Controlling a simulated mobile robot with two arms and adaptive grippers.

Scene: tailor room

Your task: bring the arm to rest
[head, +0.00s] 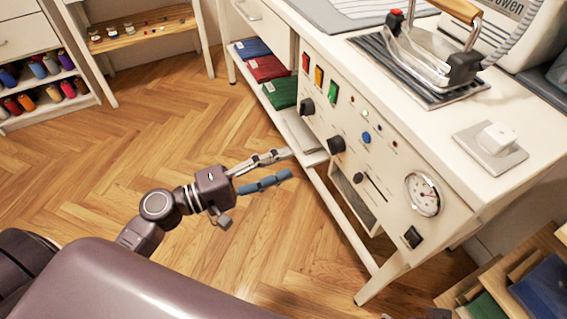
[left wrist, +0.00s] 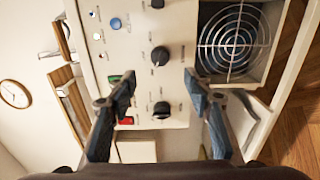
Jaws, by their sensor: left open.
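My left arm reaches in from the lower left in the head view. Its gripper (head: 287,164) is open and empty, held over the wooden floor in front of the ironing station (head: 385,160). One finger is grey and the other shows blue. In the left wrist view, the two fingers of the gripper (left wrist: 158,84) stand apart with the station's control panel (left wrist: 140,60) behind them. Nothing is between the fingers. I cannot tell the exact gap to the panel.
The panel carries black knobs (head: 336,145), coloured switches and a gauge (head: 423,194). An iron (head: 430,55) stands on top. Folded cloths (head: 267,69) lie on a side shelf. A fan grille (left wrist: 235,40) shows beside the panel. The herringbone floor (head: 150,125) at left is clear.

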